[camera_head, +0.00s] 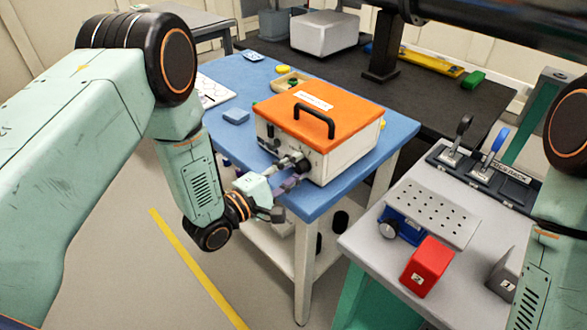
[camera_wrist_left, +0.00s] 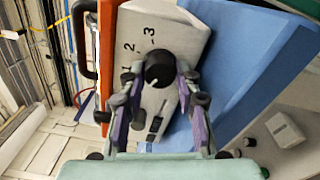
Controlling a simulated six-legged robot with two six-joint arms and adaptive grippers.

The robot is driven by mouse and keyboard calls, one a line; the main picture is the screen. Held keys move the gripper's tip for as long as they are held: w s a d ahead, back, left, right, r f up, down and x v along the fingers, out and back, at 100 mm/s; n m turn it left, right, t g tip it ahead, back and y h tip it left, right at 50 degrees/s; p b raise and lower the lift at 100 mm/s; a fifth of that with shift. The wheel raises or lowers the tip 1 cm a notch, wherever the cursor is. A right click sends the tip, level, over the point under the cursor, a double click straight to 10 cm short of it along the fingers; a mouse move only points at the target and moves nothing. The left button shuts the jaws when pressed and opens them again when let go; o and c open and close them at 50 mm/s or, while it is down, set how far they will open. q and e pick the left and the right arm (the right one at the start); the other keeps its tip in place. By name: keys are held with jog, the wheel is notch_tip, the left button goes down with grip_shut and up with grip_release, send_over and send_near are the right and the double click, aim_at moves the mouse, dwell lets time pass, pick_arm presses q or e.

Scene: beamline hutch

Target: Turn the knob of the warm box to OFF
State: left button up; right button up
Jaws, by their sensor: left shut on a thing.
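The warm box (camera_head: 340,147) is a white case with an orange lid and black handle, standing on the blue table. Its round black knob (camera_wrist_left: 159,69) is on the front face, with the figures 2 and 3 printed beside it in the left wrist view. A small light mark shows at the knob's lower left; which setting it points to I cannot tell. My left gripper (camera_head: 288,167) is at the box front, its fingers on either side of the knob, shut on it. In the head view the gripper partly hides the knob. My right gripper is out of view.
The blue table (camera_head: 395,142) also holds a small blue block (camera_head: 236,116) and a tray (camera_head: 290,82). A grey bench (camera_head: 356,243) at right carries a red block (camera_head: 428,266), a perforated plate and levers. Open floor lies at left, with a yellow line.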

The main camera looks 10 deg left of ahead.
pick_arm(q)
jog(key=shift+s+f, duration=0.1)
jog(key=shift+f, duration=0.05)
jog(key=o, duration=1.1)
jog(key=shift+a, duration=0.1)
jog(key=shift+o, duration=0.2)
jog(key=v, duration=1.1)
jog(key=shift+s+a, duration=0.2)
jog(key=shift+s, duration=0.15)
